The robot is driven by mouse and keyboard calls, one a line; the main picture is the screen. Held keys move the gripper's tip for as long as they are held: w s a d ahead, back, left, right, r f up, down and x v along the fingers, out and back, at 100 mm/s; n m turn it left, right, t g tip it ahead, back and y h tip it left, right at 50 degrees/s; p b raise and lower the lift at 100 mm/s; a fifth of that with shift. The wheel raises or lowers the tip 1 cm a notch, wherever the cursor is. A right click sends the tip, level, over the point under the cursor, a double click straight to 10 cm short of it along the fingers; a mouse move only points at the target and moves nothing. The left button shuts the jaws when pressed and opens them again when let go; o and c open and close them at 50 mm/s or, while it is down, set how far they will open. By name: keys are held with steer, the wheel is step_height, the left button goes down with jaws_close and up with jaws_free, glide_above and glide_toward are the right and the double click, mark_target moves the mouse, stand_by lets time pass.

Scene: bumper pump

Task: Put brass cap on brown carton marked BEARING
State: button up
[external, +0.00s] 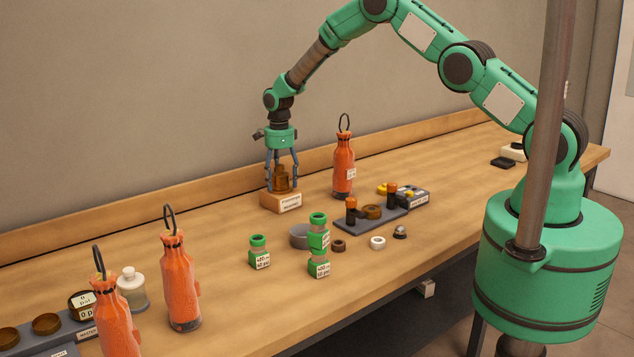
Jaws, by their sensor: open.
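A brown carton (274,205) with a white label stands near the back of the bench; the label is too small to read surely. A brown-amber, knob-shaped piece (282,180), which looks like the brass cap, sits upright on top of the carton. My gripper (282,187) points straight down over the carton. Its fingers are open and stand on either side of the piece, with the tips close to the carton top. I cannot tell whether a finger touches the piece.
An orange bottle (344,168) with a wire loop stands right of the carton. Two orange bottles (181,280) stand front left. The bench centre-left is clear.

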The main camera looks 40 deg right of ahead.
step_height(320, 180, up, 12)
steer(key=shift+r, duration=0.1)
stand_by(0.6)
stand_by(0.7)
steer(key=shift+d+r, duration=0.1)
steer(key=shift+r, duration=0.3)
steer(key=s+d+r+n+t, duration=0.1)
steer(key=s+d+r+n, duration=0.2)
steer(key=s+r, duration=0.55)
steer(key=s+d+r+n+t, duration=0.1)
steer(key=s+d+r+n, duration=0.4)
steer(key=r, duration=0.6)
steer(key=s+d+r+n+t, duration=0.1)
steer(key=s+d+r+n, duration=0.1)
steer(key=s+r, duration=0.7)
steer(key=s+d+r+n+t, duration=0.1)
steer(key=s+n, duration=0.3)
steer(key=s, duration=0.7)
steer(key=s+d+r+n, duration=0.1)
steer(key=s+d+n, duration=0.2)
steer(key=s, duration=0.8)
steer(key=s+d+r+n+t, duration=0.1)
steer(key=s+n, duration=0.4)
steer(key=s, duration=0.6)
steer(key=shift+s+d+r+t, duration=0.3)
steer(key=shift+d+r, duration=0.15)
steer(key=shift+d, duration=0.2)
